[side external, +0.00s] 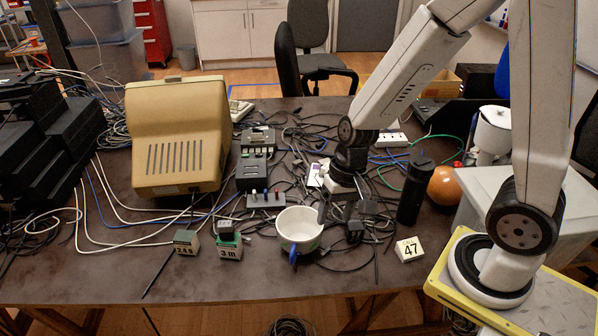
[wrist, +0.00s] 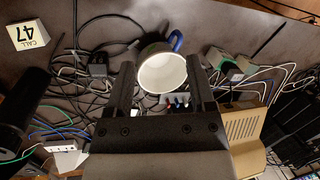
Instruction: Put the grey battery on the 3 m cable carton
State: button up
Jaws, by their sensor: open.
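The 3 m cable carton (side external: 229,253) is a small grey-green box marked "3 m", standing on the table left of the white cup. A small dark block with a paler grey top (side external: 225,229), which looks like the grey battery, rests on top of it; I cannot tell its exact seating. The pair also shows small in the wrist view, with the dark block (wrist: 234,73) on top. My gripper (side external: 339,218) is open and empty, right of the carton and apart from it. In the wrist view my gripper (wrist: 158,68) has its fingers wide apart, with the cup between them in the picture.
The white cup (side external: 299,226) with a blue handle stands between the carton and my gripper. A similar box (side external: 186,242) stands left of the carton. A "47" block (side external: 409,249), a black cylinder (side external: 414,190) and many loose cables surround my gripper. The front table strip is mostly clear.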

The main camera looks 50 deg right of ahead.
jog(key=shift+s+d+r+n+t+h, duration=0.1)
jog(key=shift+d+r+n+t+h, duration=0.65)
jog(key=shift+n, duration=0.65)
jog(key=shift+s+d+r+n+t+h, duration=0.1)
jog(key=shift+d+r+n+t+h, duration=0.4)
jog(key=shift+d+r+n, duration=0.7)
